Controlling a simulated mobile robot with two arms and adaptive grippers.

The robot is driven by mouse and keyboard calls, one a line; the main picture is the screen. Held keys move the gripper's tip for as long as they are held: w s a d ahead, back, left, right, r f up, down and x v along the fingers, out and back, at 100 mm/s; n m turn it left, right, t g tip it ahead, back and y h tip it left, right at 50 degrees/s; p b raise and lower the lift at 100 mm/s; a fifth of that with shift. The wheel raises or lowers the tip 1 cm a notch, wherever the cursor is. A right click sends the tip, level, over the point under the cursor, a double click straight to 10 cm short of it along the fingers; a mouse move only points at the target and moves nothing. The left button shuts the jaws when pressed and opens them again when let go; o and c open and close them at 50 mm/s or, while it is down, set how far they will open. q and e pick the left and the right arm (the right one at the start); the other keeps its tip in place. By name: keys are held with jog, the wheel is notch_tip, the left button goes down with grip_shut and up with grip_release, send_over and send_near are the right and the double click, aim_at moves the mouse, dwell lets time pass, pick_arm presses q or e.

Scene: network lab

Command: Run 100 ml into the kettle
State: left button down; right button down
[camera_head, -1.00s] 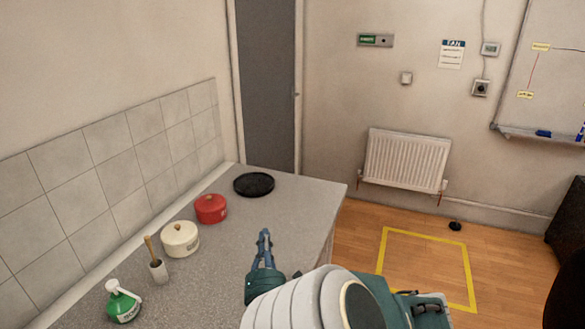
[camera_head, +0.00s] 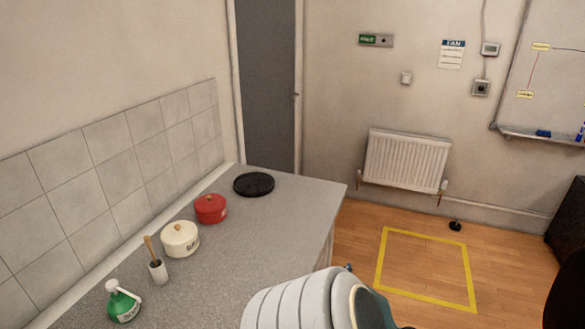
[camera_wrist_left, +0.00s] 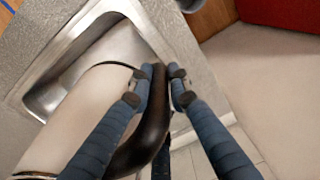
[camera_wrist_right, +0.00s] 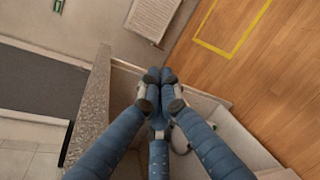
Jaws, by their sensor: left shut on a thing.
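In the left wrist view, my left gripper (camera_wrist_left: 160,84) is shut on the black handle of a kettle (camera_wrist_left: 76,118). The kettle has a cream body, and only part of it shows. It is at the steel sink (camera_wrist_left: 60,88); whether it touches the sink I cannot tell. My right gripper (camera_wrist_right: 159,80) is shut and empty in the right wrist view, with its fingertips together beside the worktop edge. In the head view my pale arm hides most of it. The kettle and left gripper are outside the head view.
A yellow floor square (camera_head: 428,298) is clear.

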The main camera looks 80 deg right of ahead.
pick_arm(q)
jog(key=shift+d+r, duration=0.1)
jog(key=shift+r, duration=0.1)
pick_arm(e)
jog(key=w+a+f+m+t+y, duration=0.3)
jog(key=a+f+y, duration=0.5)
jog(key=a+f, duration=1.65)
pick_arm(q)
jog(key=shift+w+r, duration=0.1)
jog(key=shift+r, duration=2.9)
pick_arm(e)
jog(key=w+a+f+m+t+y, duration=0.1)
jog(key=a+f, duration=0.3)
jog(key=a, duration=0.5)
jog(key=w+a+f+m+y, duration=0.1)
jog(key=w+a+f+y, duration=0.2)
jog(key=a, duration=0.7)
jog(key=w+a+f+t+y, duration=0.1)
jog(key=a+f, duration=0.3)
jog(key=a, duration=0.5)
jog(key=shift+w+a+f+m+t+y, duration=0.3)
jog(key=shift+w+f+m+y, duration=0.1)
jog(key=shift+w+y, duration=0.15)
